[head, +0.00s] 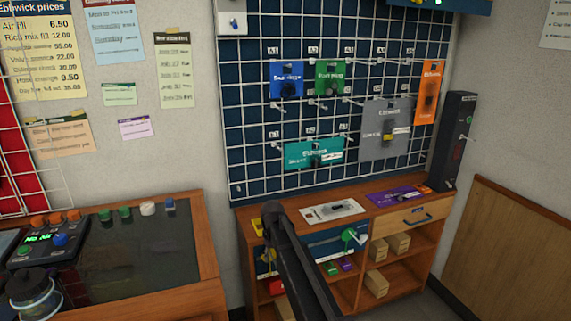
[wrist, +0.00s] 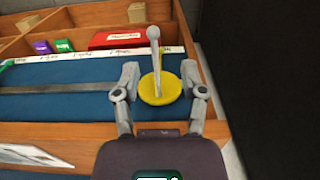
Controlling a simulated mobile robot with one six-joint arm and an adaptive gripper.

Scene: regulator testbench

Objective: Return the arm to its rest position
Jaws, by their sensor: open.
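In the wrist view my gripper (wrist: 160,80) is open, its two grey fingers spread to either side of a yellow disc (wrist: 158,92). A pale grey lever stands up from the disc between the fingers. I see a gap on both sides, and nothing is gripped. The disc sits at the end of a blue panel (wrist: 70,105) in a wooden unit. In the head view my dark arm reaches up from the bottom edge to the left end of the wooden shelf unit (head: 330,217). My fingers cannot be made out there.
A blue pegboard (head: 250,150) with hanging coloured cards stands behind the shelf unit. A dark upright box (head: 455,140) stands at its right end. A workbench (head: 205,235) with a dark mat is at left. In the wrist view, purple, green and red blocks lie in the shelf beyond the panel.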

